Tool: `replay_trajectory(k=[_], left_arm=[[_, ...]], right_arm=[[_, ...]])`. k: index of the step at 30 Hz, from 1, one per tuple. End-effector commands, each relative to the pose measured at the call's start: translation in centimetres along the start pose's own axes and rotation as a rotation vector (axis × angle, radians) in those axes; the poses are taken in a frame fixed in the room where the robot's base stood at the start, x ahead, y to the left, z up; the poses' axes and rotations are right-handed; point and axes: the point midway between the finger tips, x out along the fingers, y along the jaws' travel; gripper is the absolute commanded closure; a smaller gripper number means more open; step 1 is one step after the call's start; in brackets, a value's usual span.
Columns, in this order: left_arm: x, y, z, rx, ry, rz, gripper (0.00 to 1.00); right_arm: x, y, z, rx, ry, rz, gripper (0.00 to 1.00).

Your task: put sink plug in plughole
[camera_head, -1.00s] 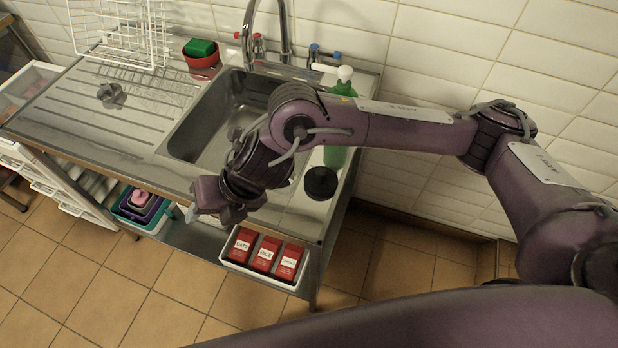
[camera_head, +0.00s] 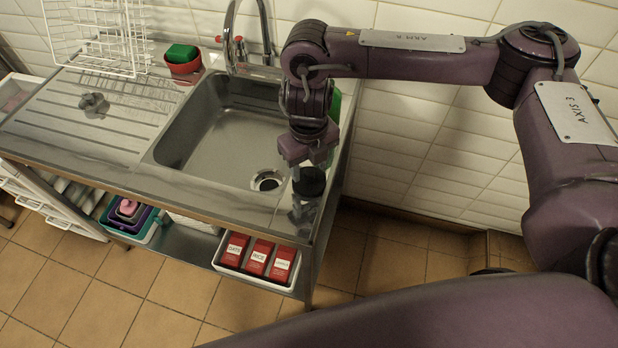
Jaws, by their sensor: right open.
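The sink plug (camera_head: 311,184) is a black disc on the steel rim at the right front of the sink basin. My right gripper (camera_head: 305,168) points down over the plug and is open. It hides the plug's far edge, and I cannot tell whether the fingers touch the plug. My left gripper is not in view.
A red pot with a green sponge (camera_head: 183,62) stands behind the basin, beside the tap (camera_head: 232,45). A white dish rack (camera_head: 95,40) and a metal piece (camera_head: 93,105) are on the drainboard. A green bottle (camera_head: 336,105) is partly behind my arm. Red boxes (camera_head: 258,257) sit below.

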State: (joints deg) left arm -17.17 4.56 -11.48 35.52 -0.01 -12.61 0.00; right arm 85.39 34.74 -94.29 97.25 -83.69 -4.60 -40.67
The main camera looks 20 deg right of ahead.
Motion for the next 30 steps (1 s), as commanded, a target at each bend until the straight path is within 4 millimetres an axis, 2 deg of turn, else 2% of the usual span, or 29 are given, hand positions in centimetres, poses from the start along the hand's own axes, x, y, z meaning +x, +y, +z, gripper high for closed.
replay_trajectory(k=[3, 6, 14, 25, 30], left_arm=[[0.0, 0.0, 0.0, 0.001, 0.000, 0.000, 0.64], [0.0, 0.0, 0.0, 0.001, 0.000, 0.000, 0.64], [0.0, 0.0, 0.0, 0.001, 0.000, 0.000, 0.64], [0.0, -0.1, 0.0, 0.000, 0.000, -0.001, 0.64], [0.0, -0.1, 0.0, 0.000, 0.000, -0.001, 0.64]], right_arm=[[1.8, -0.1, -0.1, 0.001, 0.004, 0.002, 0.51], [2.5, -0.1, 0.0, 0.001, 0.001, 0.002, 0.51], [2.6, -0.1, 0.1, 0.000, -0.002, 0.000, 0.51], [2.6, -0.1, 0.1, 0.000, -0.001, 0.000, 1.00], [2.6, -0.1, 0.1, 0.000, -0.002, 0.001, 1.00]])
